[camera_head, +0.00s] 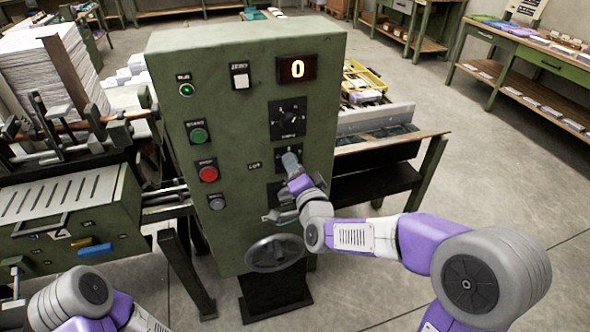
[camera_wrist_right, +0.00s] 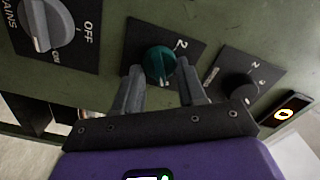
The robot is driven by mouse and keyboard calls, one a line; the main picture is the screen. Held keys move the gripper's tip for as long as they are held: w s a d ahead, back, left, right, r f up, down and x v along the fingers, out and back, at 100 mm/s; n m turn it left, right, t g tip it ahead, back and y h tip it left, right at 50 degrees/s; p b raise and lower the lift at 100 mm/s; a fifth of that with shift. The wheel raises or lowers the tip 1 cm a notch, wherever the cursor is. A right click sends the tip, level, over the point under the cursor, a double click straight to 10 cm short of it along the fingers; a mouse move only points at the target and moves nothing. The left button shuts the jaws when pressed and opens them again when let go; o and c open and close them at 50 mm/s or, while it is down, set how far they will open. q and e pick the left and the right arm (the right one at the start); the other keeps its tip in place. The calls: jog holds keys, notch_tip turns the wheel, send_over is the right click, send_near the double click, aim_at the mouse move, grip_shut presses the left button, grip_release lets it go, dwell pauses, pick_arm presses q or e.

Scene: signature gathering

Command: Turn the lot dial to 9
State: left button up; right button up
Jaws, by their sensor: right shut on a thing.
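The green control panel (camera_head: 232,140) stands in the middle of the head view with several dials, buttons and lamps. My right gripper (camera_head: 288,158) reaches its middle dial plate. In the right wrist view, the two fingers of my right gripper (camera_wrist_right: 160,85) are shut on a round teal dial knob (camera_wrist_right: 157,60), one on each side. A "2" shows on its plate; the rest of its scale and any name are hidden or unreadable. The red display (camera_head: 297,68) reads 0. My left gripper is out of view; only part of the left arm shows at the lower left.
A black dial (camera_wrist_right: 240,86) sits beside the teal knob, towards the display. A grey mains switch (camera_wrist_right: 48,24) is on the other side. A handwheel (camera_head: 275,253) is lower on the panel. Paper stacks (camera_head: 45,80) stand at the left; open floor lies at the right.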

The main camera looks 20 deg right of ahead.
jog(key=o, duration=1)
jog(key=s+p, duration=0.1)
jog(key=s, duration=0.6)
jog(key=shift+s+d, duration=0.1)
jog(key=shift+s, duration=0.2)
